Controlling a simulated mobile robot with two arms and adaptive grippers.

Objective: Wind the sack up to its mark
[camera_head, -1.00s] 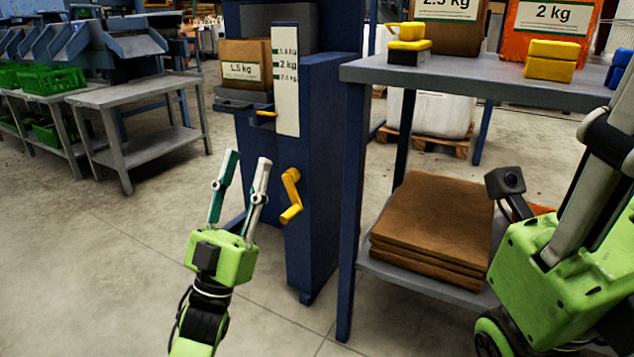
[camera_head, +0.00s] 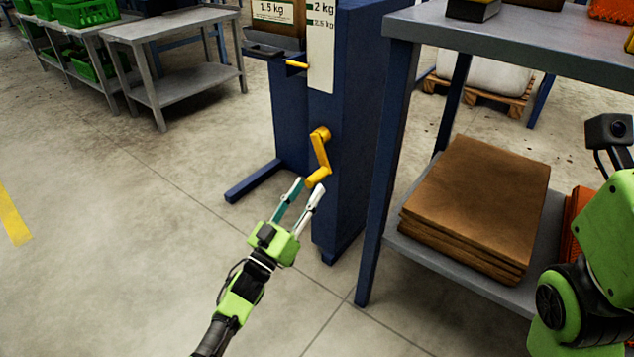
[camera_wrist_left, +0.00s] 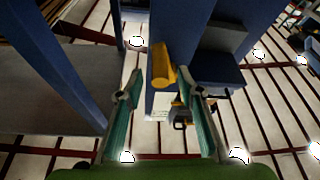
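The yellow crank (camera_head: 320,158) is on the front of the blue column (camera_head: 345,120), its handle hanging at the lower end. My left gripper (camera_head: 309,187) is open, with its fingertips at the handle's lower end. In the left wrist view the crank (camera_wrist_left: 162,66) shows between and just beyond the spread fingertips (camera_wrist_left: 158,74); contact is unclear. The brown sack labelled 1.5 kg (camera_head: 272,12) stands on a grey carrier (camera_head: 262,48), its top cut off. A yellow pointer (camera_head: 297,64) lies beside the white scale (camera_head: 320,52), below its 2.5 kg mark. My right gripper's fingers are out of view.
A grey table (camera_head: 530,50) stands right of the column, with folded brown sacks (camera_head: 480,200) on its lower shelf. A blue foot (camera_head: 255,180) juts out at the column's base. Grey benches with green crates (camera_head: 85,12) stand back left. The floor at left is clear.

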